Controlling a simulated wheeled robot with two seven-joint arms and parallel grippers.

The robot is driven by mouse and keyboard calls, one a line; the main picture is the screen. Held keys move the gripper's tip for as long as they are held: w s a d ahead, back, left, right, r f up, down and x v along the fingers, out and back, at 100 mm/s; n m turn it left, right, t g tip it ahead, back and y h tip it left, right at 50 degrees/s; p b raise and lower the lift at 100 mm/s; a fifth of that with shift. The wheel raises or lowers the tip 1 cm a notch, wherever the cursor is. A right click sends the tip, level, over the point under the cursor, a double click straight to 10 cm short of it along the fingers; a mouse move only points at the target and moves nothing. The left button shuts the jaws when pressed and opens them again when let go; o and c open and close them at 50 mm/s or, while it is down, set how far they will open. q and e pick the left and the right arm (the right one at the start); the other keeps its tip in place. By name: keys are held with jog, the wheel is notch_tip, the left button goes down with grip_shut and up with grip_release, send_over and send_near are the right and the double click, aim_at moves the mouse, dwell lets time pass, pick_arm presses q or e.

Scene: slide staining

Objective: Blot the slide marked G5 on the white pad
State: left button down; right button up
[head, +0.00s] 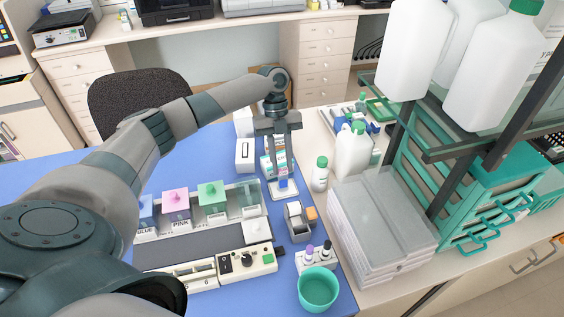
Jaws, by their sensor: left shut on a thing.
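A pale rack with coloured labels (267,166) is close beside the fingers on the left. My right gripper is not in view.
Blue, pink (176,205) and green (212,198) jars and a clear jar (248,194) stand in a row. A teal bowl (318,288) is in front. White bottles (352,152) stand right of the gripper.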

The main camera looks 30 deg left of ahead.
pick_arm(q)
notch_tip(320, 180, up, 6)
jog(key=p, duration=0.4)
dwell(0.5)
dwell(0.6)
